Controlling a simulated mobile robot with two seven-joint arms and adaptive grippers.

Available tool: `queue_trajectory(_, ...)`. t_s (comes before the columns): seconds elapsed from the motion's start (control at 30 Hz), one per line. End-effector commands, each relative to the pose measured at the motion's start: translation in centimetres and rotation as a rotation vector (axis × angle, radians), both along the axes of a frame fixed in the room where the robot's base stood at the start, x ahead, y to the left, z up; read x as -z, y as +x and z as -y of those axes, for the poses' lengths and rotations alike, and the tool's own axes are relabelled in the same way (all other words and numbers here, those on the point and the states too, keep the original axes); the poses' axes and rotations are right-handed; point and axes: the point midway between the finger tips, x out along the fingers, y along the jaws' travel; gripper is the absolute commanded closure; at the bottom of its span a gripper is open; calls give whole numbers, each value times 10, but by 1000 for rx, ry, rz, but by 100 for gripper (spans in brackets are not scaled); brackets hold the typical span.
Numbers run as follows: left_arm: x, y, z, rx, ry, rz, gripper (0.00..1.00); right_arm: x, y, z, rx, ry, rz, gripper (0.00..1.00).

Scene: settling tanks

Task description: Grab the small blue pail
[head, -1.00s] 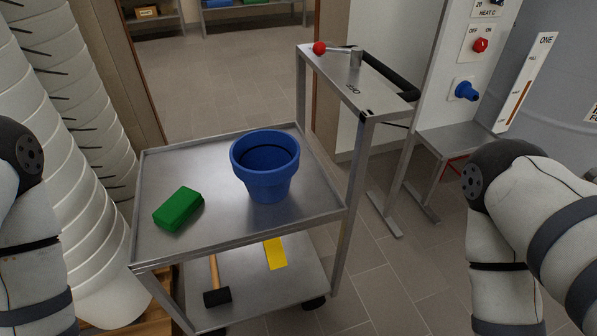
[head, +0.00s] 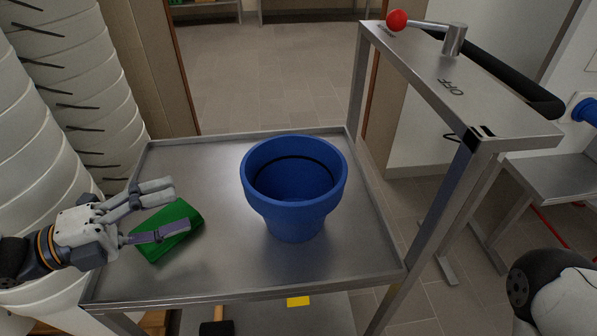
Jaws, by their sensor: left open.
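The small blue pail (head: 295,215) stands upright on the top shelf of a metal cart (head: 215,275), right of its middle. It looks empty inside, with a dark line around its inner wall. My left gripper (head: 180,208) is open at the left of the cart, its fingers pointing right toward the pail. It is apart from the pail, with a clear gap between them. Its fingers pass in front of a green block (head: 180,232) and partly hide it. My right gripper is out of view; only part of my right arm shows at the lower right.
A post with a red-knobbed lever (head: 397,20) rises at the cart's right. A black-headed hammer (head: 216,328) and a yellow item (head: 298,301) lie on the lower shelf. Stacked white buckets (head: 75,90) stand at the left. The shelf behind the green block is bare.

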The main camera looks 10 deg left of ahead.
Motion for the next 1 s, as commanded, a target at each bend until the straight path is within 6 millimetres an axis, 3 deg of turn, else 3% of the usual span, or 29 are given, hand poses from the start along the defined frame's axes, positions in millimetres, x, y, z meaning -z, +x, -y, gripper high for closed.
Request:
queue_trajectory(0.13,4,18,29,4,-3,-6,42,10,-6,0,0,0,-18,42)
queue_trajectory(0.53,-2,60,78,3,-2,-8,42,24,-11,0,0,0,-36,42)
queue_trajectory(0.8,-5,65,85,0,-1,-7,42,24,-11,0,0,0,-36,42)
queue_trajectory(0.83,-5,65,85,0,-1,-7,44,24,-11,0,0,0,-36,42)
queue_trajectory(1.0,-5,65,85,0,-2,-6,82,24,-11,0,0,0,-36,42)
